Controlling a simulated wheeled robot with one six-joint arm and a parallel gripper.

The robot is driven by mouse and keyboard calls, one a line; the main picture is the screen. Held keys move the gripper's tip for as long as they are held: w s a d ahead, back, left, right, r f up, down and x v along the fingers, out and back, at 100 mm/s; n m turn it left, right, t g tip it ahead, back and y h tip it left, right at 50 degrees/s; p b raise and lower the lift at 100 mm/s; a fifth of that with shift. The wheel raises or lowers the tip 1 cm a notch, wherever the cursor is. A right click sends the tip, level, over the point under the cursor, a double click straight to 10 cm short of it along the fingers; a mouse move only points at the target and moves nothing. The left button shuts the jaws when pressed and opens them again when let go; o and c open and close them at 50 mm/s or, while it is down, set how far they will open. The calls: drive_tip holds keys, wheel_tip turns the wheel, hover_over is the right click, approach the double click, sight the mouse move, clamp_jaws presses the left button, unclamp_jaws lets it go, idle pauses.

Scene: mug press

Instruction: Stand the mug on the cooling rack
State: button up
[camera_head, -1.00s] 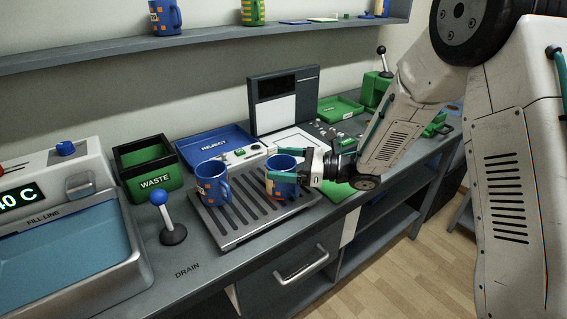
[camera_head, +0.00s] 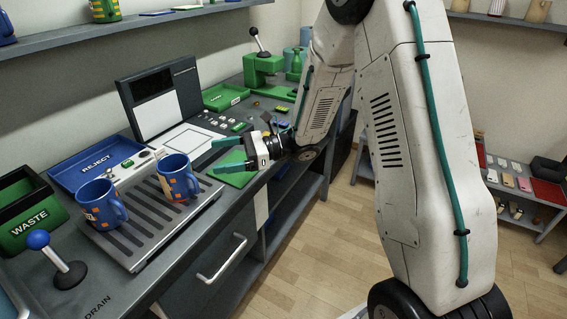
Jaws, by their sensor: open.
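A blue mug with orange patches (camera_head: 176,179) stands upright on the slatted grey rack (camera_head: 150,223), towards its right end. A second blue mug with orange patches (camera_head: 101,205) stands upright on the rack's left part. The two mugs are apart. My gripper (camera_head: 224,154) is open and empty, its two green fingers pointing left, to the right of the right-hand mug and clear of it. The right-hand mug's handle shows on its right side.
A blue REJECT tray (camera_head: 95,168) and a green WASTE bin (camera_head: 25,212) lie behind and left of the rack. A blue-knobbed lever (camera_head: 50,255) stands at front left. A dark-screened device (camera_head: 160,98) stands behind, and a green press (camera_head: 263,68) farther back.

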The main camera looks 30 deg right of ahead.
drive_tip(key=w+d+r+m+t+h, duration=0.35)
drive_tip(key=m+h, duration=0.25)
drive_tip(key=m, duration=0.3)
drive_tip(key=w+d+r+m+t+h, duration=0.3)
drive_tip(key=d+r+m+t+h, duration=0.25)
drive_tip(key=m, duration=0.35)
drive_tip(key=s+d+r+m+g+h, duration=0.25)
drive_tip(key=s+d+m+h, duration=0.55)
drive_tip(key=m, duration=0.6)
drive_tip(key=s+a+m+g+y, duration=0.2)
drive_tip(key=s+m+g, duration=0.6)
drive_tip(key=s+m, duration=1.1)
drive_tip(key=s+a, duration=0.2)
drive_tip(key=s, duration=0.9)
drive_tip(key=shift+s+f+m+g, duration=0.25)
drive_tip(key=shift+f+m+g, duration=0.05)
drive_tip(key=shift+f+g, duration=0.1)
